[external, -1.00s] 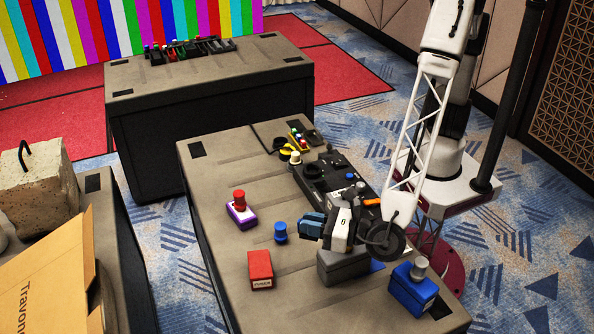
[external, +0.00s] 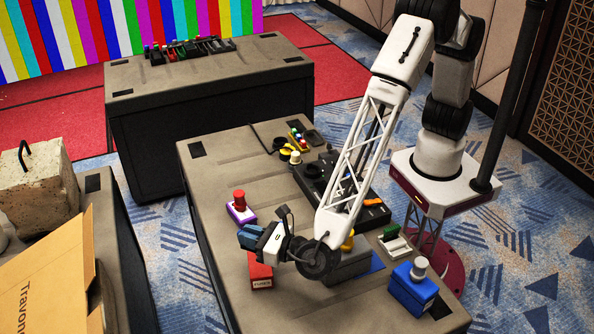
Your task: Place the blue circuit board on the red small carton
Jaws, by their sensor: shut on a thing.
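My gripper (external: 250,237) is just above and behind the carton in the picture, pointing left. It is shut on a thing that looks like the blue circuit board. The blue at its tip is small, and I cannot clearly tell board from fingers. My wrist covers part of the carton's top. I cannot see contact between the gripper and the carton.
A red-topped purple and white box (external: 240,213) stands just behind the gripper. A grey box (external: 346,267) and a blue box (external: 412,291) stand to the right. A black console (external: 312,178) lies farther back. The table's left front is clear.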

